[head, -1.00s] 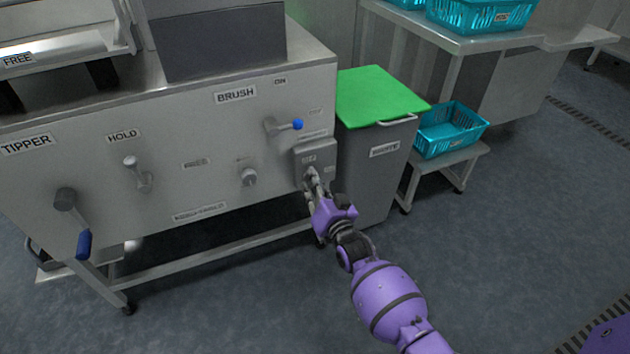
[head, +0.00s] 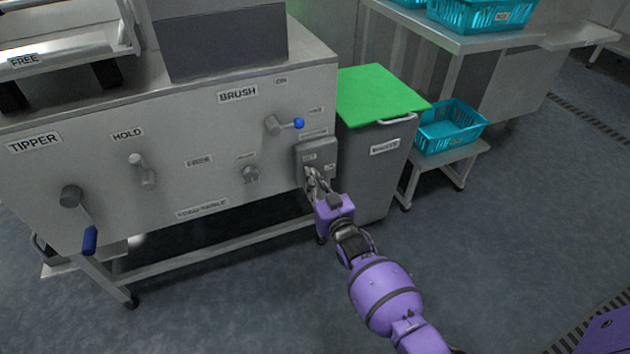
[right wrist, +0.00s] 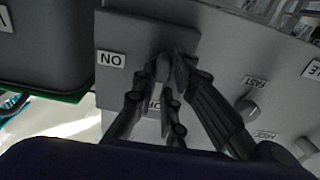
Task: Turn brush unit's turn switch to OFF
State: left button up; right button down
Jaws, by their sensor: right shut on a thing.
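The brush unit's switch box (head: 316,150) is a small grey box on the right end of the steel front panel. It also shows in the right wrist view (right wrist: 130,40), where an upside-down ON label (right wrist: 111,59) is readable. A second label (right wrist: 154,104) there is partly covered by my fingers. My right gripper (head: 311,174) reaches the box from below and is shut on the turn switch (right wrist: 163,68). The fingers hide most of the switch, so I cannot tell which label it points to. My left gripper is not in view.
A lever with a blue knob (head: 298,123) sits just above the box. A grey bin with a green lid (head: 380,95) stands close to its right. Other levers and a small knob (head: 251,174) lie left on the panel. The floor in front is clear.

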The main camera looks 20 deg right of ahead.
jog(key=c, duration=1.8)
grip_release()
jog(key=s, duration=1.2)
jog(key=shift+d, duration=0.15)
